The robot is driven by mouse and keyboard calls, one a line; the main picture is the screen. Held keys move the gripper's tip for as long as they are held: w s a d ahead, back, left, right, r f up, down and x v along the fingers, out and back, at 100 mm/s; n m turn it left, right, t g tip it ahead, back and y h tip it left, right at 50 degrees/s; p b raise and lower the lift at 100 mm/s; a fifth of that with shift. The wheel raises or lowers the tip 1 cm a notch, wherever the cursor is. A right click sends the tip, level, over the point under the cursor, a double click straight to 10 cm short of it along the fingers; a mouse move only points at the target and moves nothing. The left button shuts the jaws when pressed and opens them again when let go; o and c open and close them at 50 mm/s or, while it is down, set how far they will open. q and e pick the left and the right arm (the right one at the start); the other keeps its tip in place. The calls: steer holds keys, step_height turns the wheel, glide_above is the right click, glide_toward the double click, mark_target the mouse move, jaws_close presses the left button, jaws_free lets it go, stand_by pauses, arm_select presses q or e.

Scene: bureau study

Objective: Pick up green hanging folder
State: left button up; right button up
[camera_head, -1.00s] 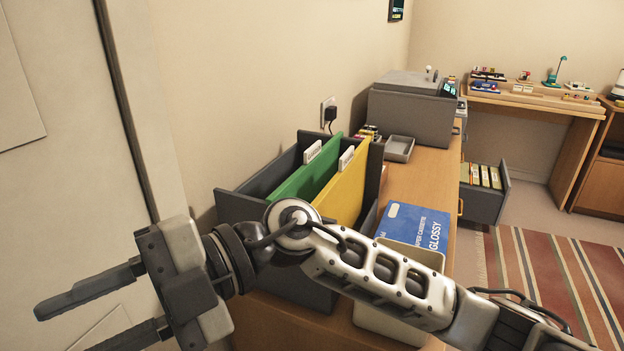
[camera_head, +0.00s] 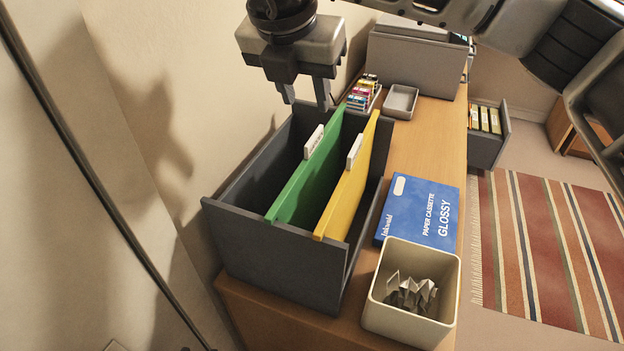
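The green hanging folder (camera_head: 301,189) hangs upright in a dark grey file box (camera_head: 272,261), with a white label tab on its top edge. A yellow hanging folder (camera_head: 346,192) hangs just to its right in the same box. My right gripper (camera_head: 306,101) points down above the far end of the box, near the green folder's far top corner. Its two fingers are apart with nothing visible between them. I cannot tell whether a fingertip touches the folder. The lower parts of both folders are hidden by the box. My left gripper is not in view.
The box stands on a wooden cabinet (camera_head: 423,148) against the wall. A blue paper box (camera_head: 416,213) and a beige bin (camera_head: 411,327) with crumpled paper stand to its right. Ink cartridges (camera_head: 363,93), a small grey tray (camera_head: 401,101) and a grey machine (camera_head: 414,62) are behind.

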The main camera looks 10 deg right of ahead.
mark_target(314, 136)
steer(key=x, duration=0.6)
steer(key=shift+f+p, duration=0.3)
steer(key=shift+p, duration=0.05)
steer(key=shift+w+p+x, duration=0.1)
steer(key=shift+p+x, duration=0.35)
steer(key=shift+x, duration=0.85)
steer(key=shift+w+p+x, duration=0.15)
steer(key=shift+p+x, duration=0.25)
steer(key=shift+x, duration=0.9)
jaws_close()
